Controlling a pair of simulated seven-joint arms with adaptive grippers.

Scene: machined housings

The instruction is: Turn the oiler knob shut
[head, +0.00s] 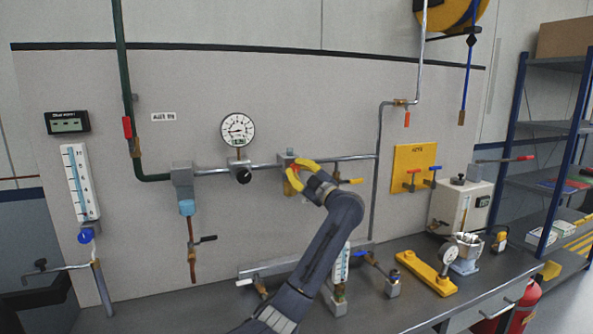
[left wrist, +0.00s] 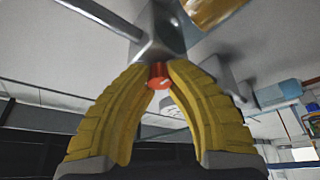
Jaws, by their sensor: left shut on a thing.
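The oiler's grey block (head: 286,158) sits on the horizontal wall pipe, partly hidden by my gripper. The block also shows in the left wrist view (left wrist: 157,38), with an amber cylindrical part (left wrist: 212,12) beside it. The small red oiler knob (left wrist: 158,76) sticks out from the block between my fingertips. My left gripper (head: 295,172) has yellow fingers and reaches up to the block from the lower right. In the left wrist view its fingertips (left wrist: 158,72) are closed on both sides of the red knob. The knob's turn position cannot be told. My right gripper is not in view.
A round gauge (head: 238,130) and a black knob (head: 243,176) are left of the oiler on the same pipe. The bench (head: 420,316) below carries a yellow fixture (head: 425,273) and other fittings.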

